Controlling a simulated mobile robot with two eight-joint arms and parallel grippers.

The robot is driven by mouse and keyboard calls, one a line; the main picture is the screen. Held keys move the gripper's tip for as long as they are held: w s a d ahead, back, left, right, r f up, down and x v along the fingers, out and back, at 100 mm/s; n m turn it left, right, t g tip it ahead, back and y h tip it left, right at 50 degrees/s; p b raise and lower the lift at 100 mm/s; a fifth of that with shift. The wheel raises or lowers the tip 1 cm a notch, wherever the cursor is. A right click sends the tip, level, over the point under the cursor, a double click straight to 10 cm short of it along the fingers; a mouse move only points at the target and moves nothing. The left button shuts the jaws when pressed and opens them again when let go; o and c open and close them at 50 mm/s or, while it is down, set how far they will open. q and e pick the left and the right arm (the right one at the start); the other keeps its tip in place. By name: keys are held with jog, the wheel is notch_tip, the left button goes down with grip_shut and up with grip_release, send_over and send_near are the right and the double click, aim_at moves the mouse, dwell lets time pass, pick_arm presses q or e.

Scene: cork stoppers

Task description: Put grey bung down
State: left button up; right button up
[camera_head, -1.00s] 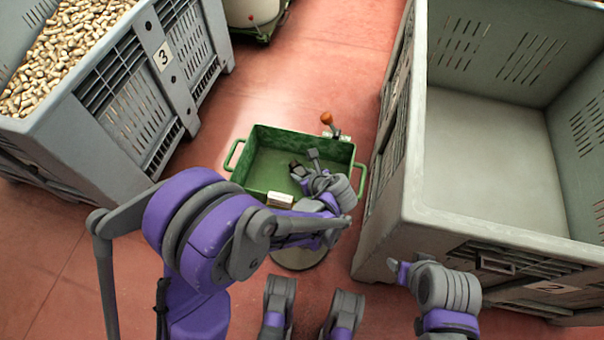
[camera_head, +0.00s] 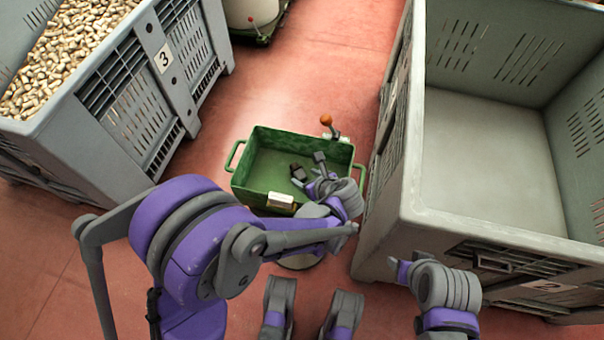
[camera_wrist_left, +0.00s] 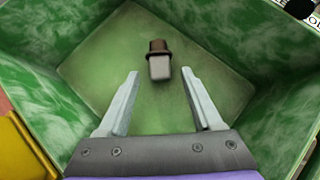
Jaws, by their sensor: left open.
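The grey bung (camera_wrist_left: 159,66), a small grey block-like piece with a brown end, shows in the left wrist view over the floor of the green tub (camera_wrist_left: 100,62). It is just beyond my left fingertips and apart from both fingers; whether it touches the floor is hard to tell. My left gripper (camera_wrist_left: 160,82) is open and empty. In the head view, the left gripper (camera_head: 308,165) is inside the green tub (camera_head: 267,140), and I cannot make out the bung there. Part of my right arm shows at the lower right, but its jaws cannot be made out.
A grey crate marked 3 (camera_head: 120,100), full of corks (camera_head: 60,60), stands at the left. An empty grey crate (camera_head: 490,150) stands close to the tub's right. An orange knob (camera_head: 326,120) rises at the tub's back rim. Red floor (camera_head: 300,75) is clear behind the tub.

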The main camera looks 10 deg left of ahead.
pick_arm(q)
jog(key=p+v, duration=0.1)
jog(key=v, duration=0.7)
jog(key=shift+r+p, duration=0.2)
jog(key=shift+p, duration=0.15)
